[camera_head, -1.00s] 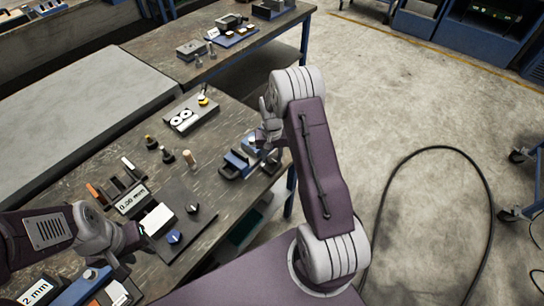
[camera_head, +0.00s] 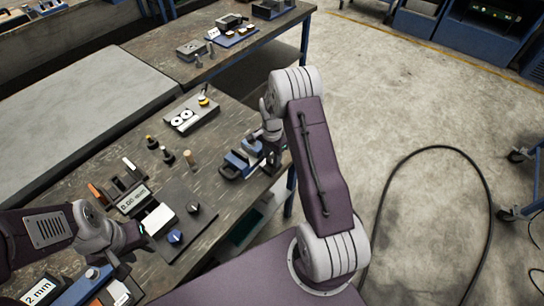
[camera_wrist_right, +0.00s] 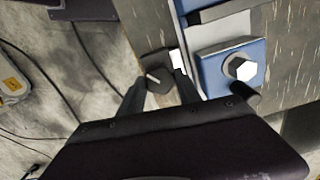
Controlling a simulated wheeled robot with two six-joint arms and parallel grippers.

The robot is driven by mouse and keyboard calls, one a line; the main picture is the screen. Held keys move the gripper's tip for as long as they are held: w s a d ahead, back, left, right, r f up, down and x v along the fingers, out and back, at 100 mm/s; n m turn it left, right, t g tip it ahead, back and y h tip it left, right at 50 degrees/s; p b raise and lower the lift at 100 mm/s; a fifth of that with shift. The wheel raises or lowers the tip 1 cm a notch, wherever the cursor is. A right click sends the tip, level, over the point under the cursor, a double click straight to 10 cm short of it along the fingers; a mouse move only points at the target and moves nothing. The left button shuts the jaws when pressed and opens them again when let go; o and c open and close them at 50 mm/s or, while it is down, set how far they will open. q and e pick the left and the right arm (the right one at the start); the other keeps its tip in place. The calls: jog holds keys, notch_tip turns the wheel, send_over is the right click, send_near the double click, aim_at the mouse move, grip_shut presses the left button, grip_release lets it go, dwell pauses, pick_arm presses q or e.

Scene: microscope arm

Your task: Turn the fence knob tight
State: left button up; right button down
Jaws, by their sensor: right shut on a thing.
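In the right wrist view a dark knob (camera_wrist_right: 156,76) with a pale line across its face sits between the fingertips of my right gripper (camera_wrist_right: 158,90). The gripper is shut on this knob, beside a blue-and-grey fence block (camera_wrist_right: 210,78) with a hex bolt (camera_wrist_right: 240,68). In the head view my right gripper (camera_head: 270,150) is at the right end of the blue fixture (camera_head: 238,163), near the bench edge, and mostly hides the knob. My left gripper (camera_head: 146,236) is by a white block (camera_head: 158,219) at the lower left; its finger opening is unclear.
A small display (camera_head: 133,199) stands near a dark plate (camera_head: 195,190) with a blue knob (camera_head: 175,236) and a black knob (camera_head: 193,207). Several upright pegs stand behind.

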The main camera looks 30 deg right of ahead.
aim_at(272, 159)
jog(key=m, duration=0.4)
jog(key=shift+m, duration=2.8)
jog(key=c, duration=0.8)
grip_release()
jog(key=shift+c, duration=0.2)
notch_tip(272, 159, up, 9)
jog(key=shift+b, duration=0.3)
